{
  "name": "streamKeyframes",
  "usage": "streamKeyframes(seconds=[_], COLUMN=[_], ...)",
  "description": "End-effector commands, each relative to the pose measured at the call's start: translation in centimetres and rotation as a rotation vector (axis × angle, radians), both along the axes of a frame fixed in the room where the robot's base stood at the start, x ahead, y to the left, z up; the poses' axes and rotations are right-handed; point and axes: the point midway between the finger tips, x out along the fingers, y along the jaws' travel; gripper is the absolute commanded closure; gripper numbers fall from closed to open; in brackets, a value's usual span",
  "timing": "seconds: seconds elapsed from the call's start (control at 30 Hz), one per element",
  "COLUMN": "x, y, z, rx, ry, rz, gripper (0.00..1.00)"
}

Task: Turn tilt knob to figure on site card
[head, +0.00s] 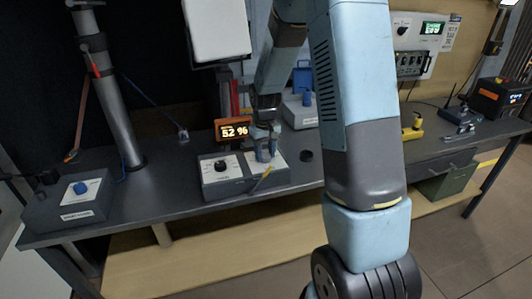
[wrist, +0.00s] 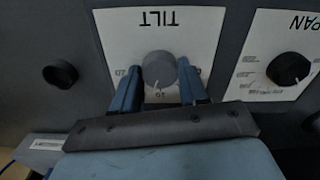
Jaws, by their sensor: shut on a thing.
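The tilt knob (wrist: 159,69) is grey and round, on a white plate (wrist: 196,22) marked TILT, upside down in the wrist view. My gripper (wrist: 158,86) has a blue finger on each side of the knob and is shut on it. In the head view my gripper (head: 265,150) reaches down onto the right part of the grey control box (head: 215,190). The black pan knob (wrist: 288,68) sits on its own PAN plate beside it. Most of the tilt scale is hidden by the fingers; a 20 shows below the knob. I cannot make out a site card with a readable figure.
A small black round thing (head: 306,156) lies right of the control box.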

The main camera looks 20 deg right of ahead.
Motion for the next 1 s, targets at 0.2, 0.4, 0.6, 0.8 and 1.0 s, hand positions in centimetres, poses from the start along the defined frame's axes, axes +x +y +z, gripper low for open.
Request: streamKeyframes(seconds=[0.2, 0.4, 0.6, 0.8, 1.0], x=[0.04, 0.05, 0.06, 0.06, 0.06], y=[-0.01, -0.04, 0.02, 0.02, 0.04], z=[0.04, 0.03, 0.04, 0.04, 0.05], rx=[-0.001, -0.001, -0.001, 0.0, -0.001], ry=[-0.001, -0.002, -0.002, -0.002, -0.002], rz=[-0.203, -0.394, -0.582, -0.751, -0.884], gripper=[0.87, 0.87, 0.87, 0.87, 0.87])
